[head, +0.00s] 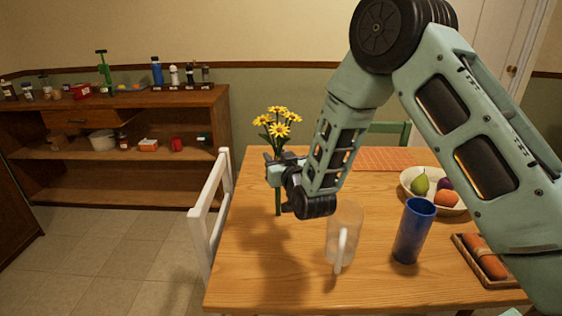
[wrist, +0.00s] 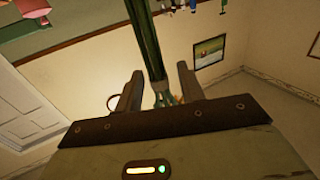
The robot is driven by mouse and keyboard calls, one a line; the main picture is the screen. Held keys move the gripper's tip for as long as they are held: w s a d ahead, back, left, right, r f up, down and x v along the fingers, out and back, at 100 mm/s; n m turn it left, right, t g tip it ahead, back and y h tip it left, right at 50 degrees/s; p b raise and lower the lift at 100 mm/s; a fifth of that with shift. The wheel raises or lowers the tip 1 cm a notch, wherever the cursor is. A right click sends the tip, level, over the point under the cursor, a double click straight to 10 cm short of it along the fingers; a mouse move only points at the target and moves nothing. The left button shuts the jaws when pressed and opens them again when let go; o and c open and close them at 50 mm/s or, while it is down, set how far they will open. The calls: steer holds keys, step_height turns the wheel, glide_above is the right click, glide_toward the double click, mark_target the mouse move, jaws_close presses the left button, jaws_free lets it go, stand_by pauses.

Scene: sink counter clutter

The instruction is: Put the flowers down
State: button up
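The flowers (head: 278,125) are a small bunch of yellow blooms with dark centres on a green stem. My gripper (head: 275,172) is shut on the stem and holds the flowers upright, blooms above and the stem's lower end below. In the wrist view the green stem (wrist: 149,40) runs between the two fingers of my gripper (wrist: 160,82). The flowers are over the left part of the wooden table (head: 305,275). I cannot tell exactly how high the stem's end is above it.
A clear pitcher (head: 344,235) and a blue cup (head: 413,232) stand right of the flowers. A fruit bowl (head: 408,186), an orange mat (head: 388,158) and a tray with an orange roll (head: 482,258) are farther right. A white chair (head: 211,205) stands at the left edge. The front left tabletop is clear.

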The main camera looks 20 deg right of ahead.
steer(key=s+b, duration=0.2)
steer(key=s, duration=1)
steer(key=s+a+f+n+g+y, duration=0.2)
steer(key=s+a+n+g+y, duration=0.15)
steer(key=s+a+g, duration=0.7)
steer(key=s+d+r+n+g+h, duration=0.1)
steer(key=s+d+g+h, duration=0.1)
steer(key=s, duration=0.8)
steer(key=s+d+r+n+g+h, duration=0.1)
steer(key=s+g, duration=0.4)
steer(key=s, duration=0.5)
steer(key=shift+d+r+n+h, duration=0.15)
steer(key=shift+d+n+h, duration=0.45)
steer(key=shift+d, duration=0.35)
steer(key=shift+s+g, duration=0.1)
steer(key=shift+g, duration=0.15)
step_height(320, 180, up, 6)
steer(key=p, duration=0.6)
steer(key=shift+r, duration=0.2)
